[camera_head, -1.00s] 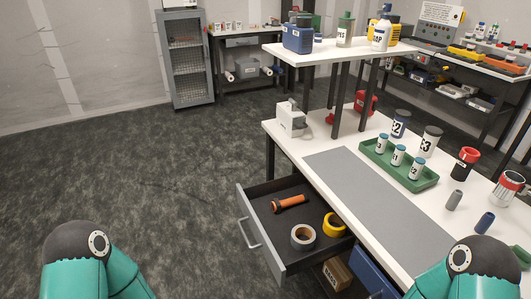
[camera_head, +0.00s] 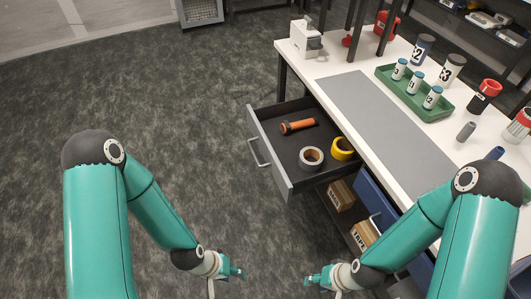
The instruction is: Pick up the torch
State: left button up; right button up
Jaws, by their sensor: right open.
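The torch (camera_head: 298,126) is orange and black and lies in the open drawer (camera_head: 285,180) of the bench, towards its back left part. My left gripper (camera_head: 238,272) is over the floor at the lower middle, below and left of the drawer and apart from it. Its fingers are small here, so I cannot tell if they are open. My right gripper (camera_head: 312,279) is open and empty, below the drawer in the picture. Neither gripper touches the torch.
A grey tape roll (camera_head: 311,158) and a yellow tape roll (camera_head: 343,149) share the drawer with the torch. The bench top (camera_head: 425,145) holds a green tray (camera_head: 441,111) with several small bottles. Boxes (camera_head: 341,195) sit on a shelf below. The floor left of the drawer is clear.

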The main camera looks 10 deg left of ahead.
aim_at(287, 127)
jog(key=u, duration=0.05)
jog(key=k, duration=0.55)
jog(key=u, duration=0.3)
jog(key=i, duration=0.4)
jog(key=u, duration=0.65)
jog(key=i, duration=1.45)
jog(key=z, duration=0.65)
